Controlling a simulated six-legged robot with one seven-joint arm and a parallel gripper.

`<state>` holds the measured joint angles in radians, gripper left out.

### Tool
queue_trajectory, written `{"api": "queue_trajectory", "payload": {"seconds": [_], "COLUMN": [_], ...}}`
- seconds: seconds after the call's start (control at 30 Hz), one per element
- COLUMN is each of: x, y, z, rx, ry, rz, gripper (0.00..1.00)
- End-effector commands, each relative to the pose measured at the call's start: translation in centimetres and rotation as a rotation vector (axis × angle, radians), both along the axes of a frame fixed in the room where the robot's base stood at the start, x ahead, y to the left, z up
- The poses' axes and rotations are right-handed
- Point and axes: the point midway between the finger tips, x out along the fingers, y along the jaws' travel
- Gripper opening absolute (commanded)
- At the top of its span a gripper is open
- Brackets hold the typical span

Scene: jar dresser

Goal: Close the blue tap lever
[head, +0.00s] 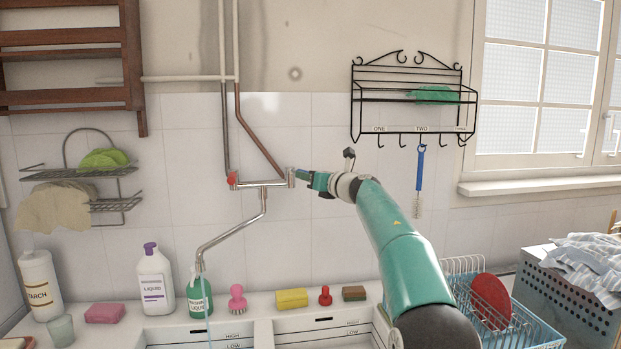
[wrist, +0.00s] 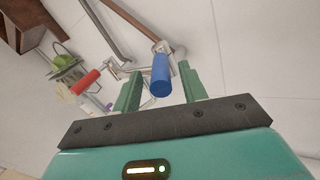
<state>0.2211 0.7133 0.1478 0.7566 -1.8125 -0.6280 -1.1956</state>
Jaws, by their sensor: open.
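The blue tap lever (wrist: 160,76) is a short blue cylinder at the right end of the wall tap. In the wrist view it stands between the two green fingers of my gripper (wrist: 160,74), with a gap on each side. My gripper is open and also shows in the head view (head: 309,180) at the right end of the tap, where it mostly hides the lever. The metal tap (head: 262,184) has a red lever (head: 232,179) at its left end, also in the wrist view (wrist: 86,82). A thin stream of water (head: 208,325) runs below the spout.
A black wire rack (head: 408,95) with a hanging blue brush (head: 419,180) is right of the tap. Bottles, a pink brush (head: 237,299), sponges and a red object stand along the sink edge. A blue dish rack (head: 470,300) is at the lower right.

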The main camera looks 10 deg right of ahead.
Motion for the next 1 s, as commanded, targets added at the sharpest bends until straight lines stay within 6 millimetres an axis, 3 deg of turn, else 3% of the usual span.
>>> {"api": "queue_trajectory", "payload": {"seconds": [0.27, 0.5, 1.0], "x": [0.15, 0.14, -0.11], "y": [0.07, 0.06, 1.01], "z": [-0.09, -0.09, 0.18], "rx": [-0.001, -0.001, 0.001], "ry": [0.001, 0.001, -0.003], "rz": [-0.001, -0.001, -0.058], "gripper": [0.42, 0.00, 0.00]}}
